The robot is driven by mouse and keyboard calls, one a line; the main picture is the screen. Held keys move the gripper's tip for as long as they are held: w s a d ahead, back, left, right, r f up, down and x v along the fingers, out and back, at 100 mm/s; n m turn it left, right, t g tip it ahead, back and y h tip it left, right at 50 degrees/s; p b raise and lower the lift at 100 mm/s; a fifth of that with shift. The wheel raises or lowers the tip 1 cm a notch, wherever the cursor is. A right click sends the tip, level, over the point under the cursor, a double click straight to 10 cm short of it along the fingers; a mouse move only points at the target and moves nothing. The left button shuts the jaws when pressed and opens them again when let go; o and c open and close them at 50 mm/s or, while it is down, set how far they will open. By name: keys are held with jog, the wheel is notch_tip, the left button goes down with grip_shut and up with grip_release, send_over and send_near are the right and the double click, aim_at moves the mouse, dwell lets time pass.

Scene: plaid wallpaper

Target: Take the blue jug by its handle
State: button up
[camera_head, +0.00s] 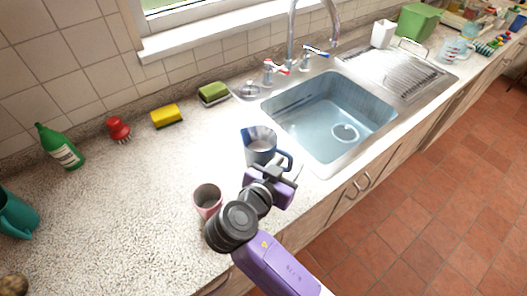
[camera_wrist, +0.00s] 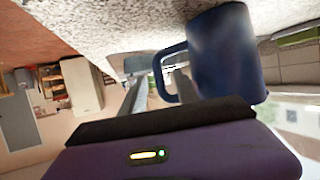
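The blue jug (camera_head: 260,150) stands upright on the counter, just left of the sink, with its handle (camera_head: 288,160) toward the front right. My gripper (camera_head: 278,169) is low beside the jug's handle side. In the wrist view the jug (camera_wrist: 228,55) fills the upper right, and its handle (camera_wrist: 160,72) reaches left. The gripper fingers (camera_wrist: 160,82) are apart, one to the left of the handle's bar and one seen through its loop. I see no firm contact with the handle.
A pink cup (camera_head: 207,199) stands close to my arm on the left. The sink (camera_head: 330,115) lies right of the jug. A yellow sponge (camera_head: 166,116), red brush (camera_head: 118,129) and green bottle (camera_head: 60,147) stand along the wall. The left counter is mostly clear.

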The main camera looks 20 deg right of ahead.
grip_shut()
dwell(1.4)
